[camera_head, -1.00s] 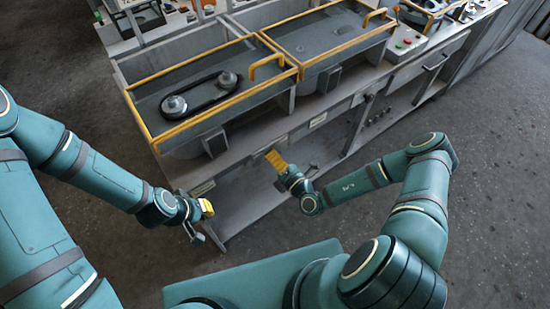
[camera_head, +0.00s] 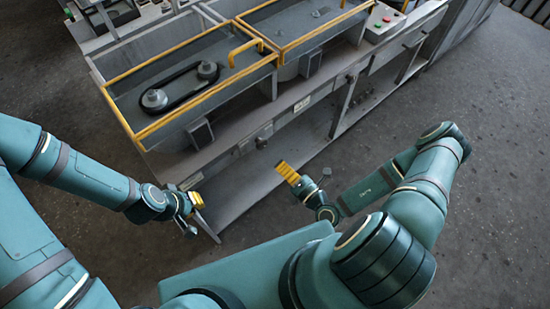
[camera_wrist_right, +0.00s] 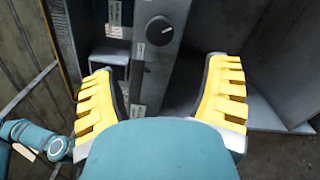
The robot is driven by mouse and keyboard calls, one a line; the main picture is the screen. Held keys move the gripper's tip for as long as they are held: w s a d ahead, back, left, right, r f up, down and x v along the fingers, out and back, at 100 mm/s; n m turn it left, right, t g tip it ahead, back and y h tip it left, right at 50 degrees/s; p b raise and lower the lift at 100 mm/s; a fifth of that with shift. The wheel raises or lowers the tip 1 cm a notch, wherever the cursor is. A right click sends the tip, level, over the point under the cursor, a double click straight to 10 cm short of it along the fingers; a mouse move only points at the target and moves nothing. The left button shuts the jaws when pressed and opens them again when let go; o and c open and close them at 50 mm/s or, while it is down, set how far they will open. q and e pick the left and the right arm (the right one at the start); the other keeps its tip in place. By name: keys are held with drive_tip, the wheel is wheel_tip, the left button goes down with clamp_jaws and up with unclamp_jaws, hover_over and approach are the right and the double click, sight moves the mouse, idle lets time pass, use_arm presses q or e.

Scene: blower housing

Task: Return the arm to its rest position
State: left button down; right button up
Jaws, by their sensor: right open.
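My right gripper (camera_head: 289,175) is in front of the workbench's lower front in the head view, apart from it. In the right wrist view its yellow-padded fingers (camera_wrist_right: 161,95) are spread wide with nothing between them. My left gripper (camera_head: 198,205) is near the bench's lower left corner in the head view. It is small and seen from the side, so I cannot tell whether its fingers are open or shut.
The grey workbench (camera_head: 225,150) has yellow rails (camera_head: 190,121) around its top bays. A black belt on two pulleys (camera_head: 180,88) lies in the left bay. A control panel (camera_head: 385,20) with buttons is at the upper right. The dark floor (camera_head: 480,170) at right is clear.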

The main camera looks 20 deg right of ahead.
drive_tip(key=shift+s+d, duration=0.15)
drive_tip(key=shift+s, duration=0.3)
